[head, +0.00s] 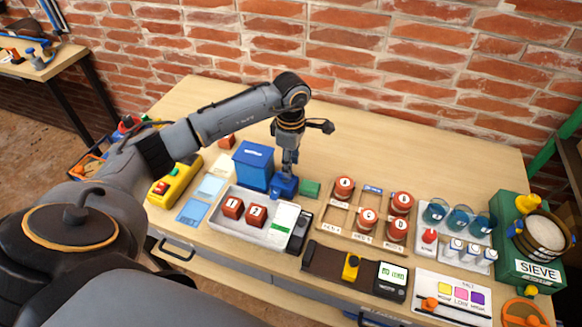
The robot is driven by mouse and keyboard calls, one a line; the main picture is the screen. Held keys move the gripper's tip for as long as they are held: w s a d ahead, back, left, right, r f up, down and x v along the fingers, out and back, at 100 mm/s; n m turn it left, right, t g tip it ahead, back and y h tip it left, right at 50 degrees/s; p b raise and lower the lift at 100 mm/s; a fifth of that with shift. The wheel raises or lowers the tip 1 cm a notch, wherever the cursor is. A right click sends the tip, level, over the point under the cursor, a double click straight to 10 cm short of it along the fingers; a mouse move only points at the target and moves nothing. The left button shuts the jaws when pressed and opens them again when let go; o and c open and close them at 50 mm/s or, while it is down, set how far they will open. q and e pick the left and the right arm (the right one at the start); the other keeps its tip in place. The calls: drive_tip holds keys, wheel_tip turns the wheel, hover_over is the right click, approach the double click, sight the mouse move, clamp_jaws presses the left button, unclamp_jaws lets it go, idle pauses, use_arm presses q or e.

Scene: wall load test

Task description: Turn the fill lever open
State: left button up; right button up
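My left arm reaches in from the left over the table, and its gripper (287,168) points straight down. Its fingertips are at a small blue block (284,187), just right of a blue box (253,165). The fingers look close together, but I cannot tell whether they grip the block or only stand over it. No part is clearly marked as the fill lever. A red knob (430,236) stands at the left of a pale rack (462,263) with blue cups (460,219), well to the right of my gripper. My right gripper is not in view.
A tray (225,228) holds red numbered blocks. A green block (310,188) lies right of the gripper. A green sieve station (515,260) stands far right. The table (400,150) is clear at the back, before a brick wall.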

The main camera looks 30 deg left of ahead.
use_arm(q)
drive_tip(key=shift+f, duration=1.85)
clamp_jaws()
